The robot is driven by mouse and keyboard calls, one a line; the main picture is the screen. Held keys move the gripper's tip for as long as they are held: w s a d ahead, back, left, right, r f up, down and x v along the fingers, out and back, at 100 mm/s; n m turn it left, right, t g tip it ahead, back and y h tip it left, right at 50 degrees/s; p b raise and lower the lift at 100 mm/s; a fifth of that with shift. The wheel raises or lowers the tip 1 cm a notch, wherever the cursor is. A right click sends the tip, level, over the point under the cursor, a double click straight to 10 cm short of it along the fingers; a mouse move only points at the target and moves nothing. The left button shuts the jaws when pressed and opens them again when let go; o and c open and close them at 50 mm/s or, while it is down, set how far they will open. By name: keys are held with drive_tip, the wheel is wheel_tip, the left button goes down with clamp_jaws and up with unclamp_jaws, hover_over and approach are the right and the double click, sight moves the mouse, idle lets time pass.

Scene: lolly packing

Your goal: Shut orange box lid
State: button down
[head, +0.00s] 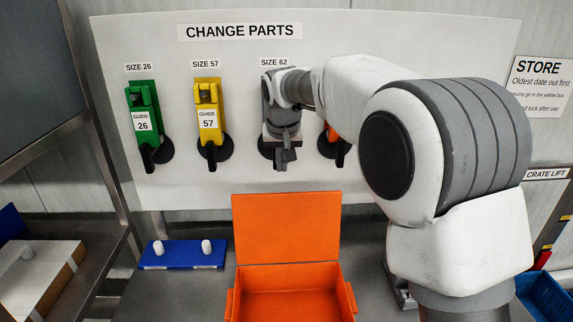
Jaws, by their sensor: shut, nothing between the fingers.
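The orange box (290,297) stands on the grey worktop at the bottom middle of the head view. Its orange lid (286,227) stands open, upright at the back edge of the box. The part of the box interior that shows looks empty. The front of the box is cut off by the picture edge. My gripper (284,160) is shut and empty, pointing down in front of the change parts board. In the picture it is above the lid, apart from it.
A white board (180,185) behind carries a green guide (143,105), a yellow guide (208,115) and black knobs. A blue base with two white pegs (183,254) lies left of the box. A blue bin (546,298) is at right. My arm hides the board's right part.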

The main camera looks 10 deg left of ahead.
drive_tip(key=d+x, duration=0.1)
drive_tip(key=x, duration=0.7)
drive_tip(key=shift+s+r+p, duration=0.2)
drive_tip(key=shift+s+r, duration=0.05)
drive_tip(key=shift+s, duration=0.4)
drive_tip(key=shift+s+r+p, duration=0.25)
drive_tip(key=shift+s, duration=0.45)
drive_tip(key=shift+s+r+p, duration=0.2)
drive_tip(key=shift+s+r, duration=0.05)
drive_tip(key=shift+s, duration=0.4)
drive_tip(key=shift+s+b, duration=0.1)
drive_tip(key=shift+b, duration=0.45)
